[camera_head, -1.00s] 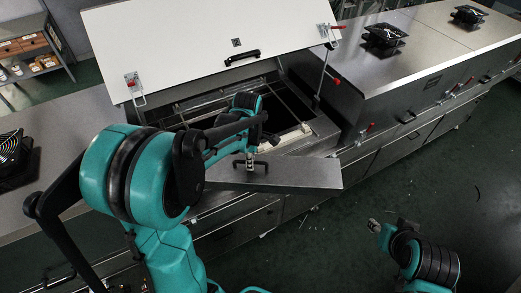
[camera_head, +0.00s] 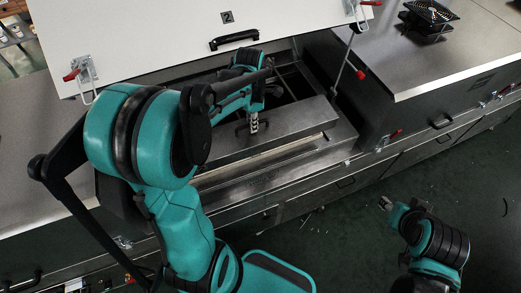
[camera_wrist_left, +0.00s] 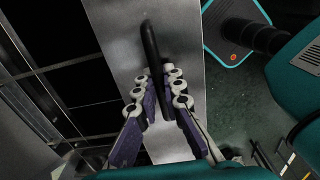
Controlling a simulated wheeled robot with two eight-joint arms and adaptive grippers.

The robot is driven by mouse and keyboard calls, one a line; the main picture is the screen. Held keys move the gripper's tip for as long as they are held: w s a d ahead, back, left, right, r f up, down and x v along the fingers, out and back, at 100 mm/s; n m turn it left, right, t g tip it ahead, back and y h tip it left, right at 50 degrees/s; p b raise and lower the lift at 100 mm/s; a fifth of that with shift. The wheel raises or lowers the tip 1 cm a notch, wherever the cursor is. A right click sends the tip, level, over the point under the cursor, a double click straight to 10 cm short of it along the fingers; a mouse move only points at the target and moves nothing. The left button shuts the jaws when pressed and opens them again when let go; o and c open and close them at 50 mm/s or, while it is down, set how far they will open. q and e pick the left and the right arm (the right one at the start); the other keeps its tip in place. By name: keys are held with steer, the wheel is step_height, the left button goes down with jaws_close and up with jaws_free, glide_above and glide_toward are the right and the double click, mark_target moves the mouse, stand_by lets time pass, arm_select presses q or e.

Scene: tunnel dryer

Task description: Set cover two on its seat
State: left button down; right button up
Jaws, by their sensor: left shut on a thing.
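A grey metal cover plate (camera_head: 298,120) with a black bar handle hangs at the front of the open dryer bay. My left gripper (camera_head: 253,124) is shut on that handle. In the left wrist view, the fingers (camera_wrist_left: 157,92) close around the handle (camera_wrist_left: 150,45), with the plate (camera_wrist_left: 190,60) beneath. The plate lies roughly parallel to the bay's front edge, over the front ledge (camera_head: 325,150). I cannot tell whether it touches the ledge. The arm hides part of its left end. My right gripper (camera_head: 385,203) is at lower right, away from the cover; its fingers are too small to read.
A raised white lid marked 2 (camera_head: 150,35) stands behind the bay, with a black handle (camera_head: 234,40) and red-handled latches at its corners. The dark bay interior (camera_head: 290,85) is open. A black fan unit (camera_head: 430,14) sits on the right counter. The floor at right is mostly clear.

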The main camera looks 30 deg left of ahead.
arm_select(q)
steer(key=shift+w+f+b, duration=0.25)
steer(key=shift+f+b, duration=0.2)
steer(key=shift+f, duration=0.4)
steer(key=f, duration=0.4)
steer(key=f+b, duration=0.1)
steer(key=f, duration=0.4)
steer(key=shift+w+f+b, duration=0.2)
steer(key=shift+f+b, duration=0.1)
steer(key=c, duration=1.6)
jaws_free()
steer(key=shift+c, duration=0.2)
